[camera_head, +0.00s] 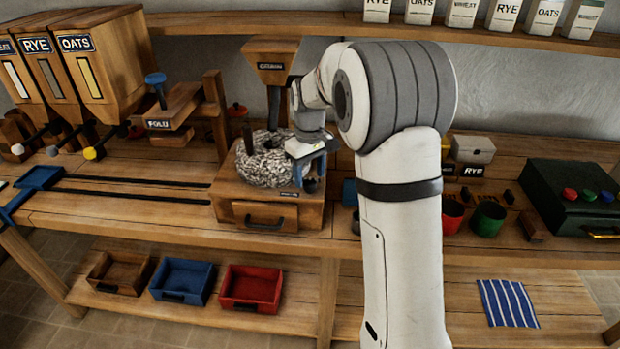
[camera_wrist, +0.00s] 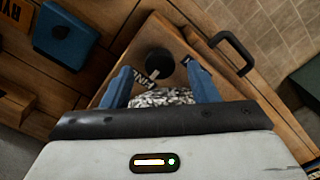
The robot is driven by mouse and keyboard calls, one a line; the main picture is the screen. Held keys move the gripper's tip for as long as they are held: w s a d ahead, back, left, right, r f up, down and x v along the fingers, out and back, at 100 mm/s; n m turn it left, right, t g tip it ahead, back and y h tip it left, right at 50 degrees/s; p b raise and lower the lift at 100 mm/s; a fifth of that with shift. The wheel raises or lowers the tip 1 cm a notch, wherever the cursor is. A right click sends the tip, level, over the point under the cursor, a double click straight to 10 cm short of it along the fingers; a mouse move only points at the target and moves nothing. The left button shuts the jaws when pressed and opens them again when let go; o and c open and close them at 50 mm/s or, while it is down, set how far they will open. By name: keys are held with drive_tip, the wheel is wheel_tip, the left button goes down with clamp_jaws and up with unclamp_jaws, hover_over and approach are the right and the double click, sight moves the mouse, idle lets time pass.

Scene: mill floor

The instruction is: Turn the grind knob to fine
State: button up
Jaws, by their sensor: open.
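The mill is a wooden box (camera_head: 225,190) with a round speckled millstone (camera_head: 262,165) on top and a hopper (camera_head: 270,62) above. A dark round knob (camera_wrist: 160,62) with a pale pointer mark sits on the box top; in the head view it shows at the box's right front (camera_head: 312,185), partly behind my fingers. Partly covered lettering lies beside the knob in the wrist view; I cannot read it fully. My gripper (camera_wrist: 160,70) is open, its blue fingers on either side of the knob. It also shows over the box in the head view (camera_head: 309,170). Contact cannot be told.
A drawer handle (camera_head: 264,222) is on the box front. A blue container (camera_wrist: 67,36) stands to one side in the wrist view. Red (camera_head: 452,215) and green (camera_head: 487,218) cups and a dark green case (camera_head: 575,195) stand right of my arm.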

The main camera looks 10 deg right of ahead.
sight(310, 183)
wheel_tip(310, 183, up, 6)
drive_tip(key=shift+f, duration=0.1)
idle(0.4)
drive_tip(key=shift+s, duration=0.25)
drive_tip(key=s+f+m+t, duration=0.1)
drive_tip(key=s+m, duration=0.4)
drive_tip(key=s, duration=2.3)
drive_tip(key=shift+s+t, duration=0.25)
drive_tip(key=shift+t, duration=0.65)
